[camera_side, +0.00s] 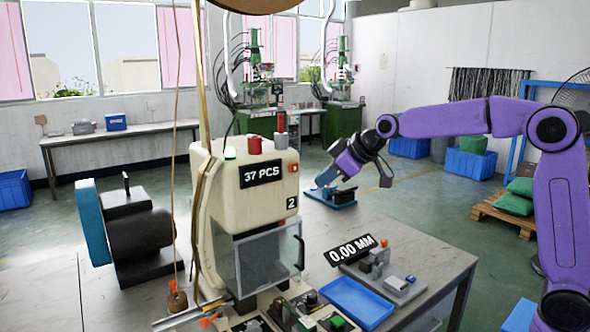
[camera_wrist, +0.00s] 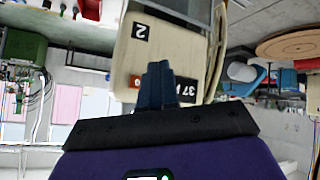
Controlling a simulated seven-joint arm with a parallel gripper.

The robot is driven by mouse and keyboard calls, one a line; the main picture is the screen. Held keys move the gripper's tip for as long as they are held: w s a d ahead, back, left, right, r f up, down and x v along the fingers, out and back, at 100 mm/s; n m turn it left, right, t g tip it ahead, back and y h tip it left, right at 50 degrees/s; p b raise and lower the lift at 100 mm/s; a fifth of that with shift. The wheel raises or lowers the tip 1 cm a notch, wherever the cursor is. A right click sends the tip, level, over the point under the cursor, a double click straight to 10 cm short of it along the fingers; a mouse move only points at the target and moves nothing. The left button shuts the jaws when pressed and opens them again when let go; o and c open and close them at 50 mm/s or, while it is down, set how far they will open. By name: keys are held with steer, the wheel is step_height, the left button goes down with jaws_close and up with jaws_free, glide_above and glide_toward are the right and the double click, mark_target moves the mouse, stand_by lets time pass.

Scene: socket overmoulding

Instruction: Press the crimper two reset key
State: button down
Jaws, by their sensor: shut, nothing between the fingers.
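Crimper two (camera_side: 262,213) is the cream machine on the bench, with a "2" label and a "37 PCS" display (camera_side: 262,173). A small red-orange key (camera_side: 294,168) sits on its front right of the display; I take it as the reset key. My gripper (camera_side: 323,180) is shut and empty, to the right of the machine with a visible gap in the side view. In the upside-down wrist view, the dark blue fingers (camera_wrist: 157,68) overlap the machine's front. The key (camera_wrist: 134,82) shows just left of them, and the display (camera_wrist: 187,90) is partly covered by them.
A "0.00 MM" gauge (camera_side: 356,250) and a blue tray (camera_side: 357,302) are at the right.

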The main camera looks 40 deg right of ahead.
steer(key=w, duration=0.7)
steer(key=shift+w, duration=0.15)
steer(key=shift+w, duration=0.2)
stand_by(1.9)
steer(key=shift+w, duration=0.2)
steer(key=shift+w, duration=0.55)
stand_by(0.8)
steer(key=shift+s, duration=1)
steer(key=s, duration=0.5)
stand_by(0.4)
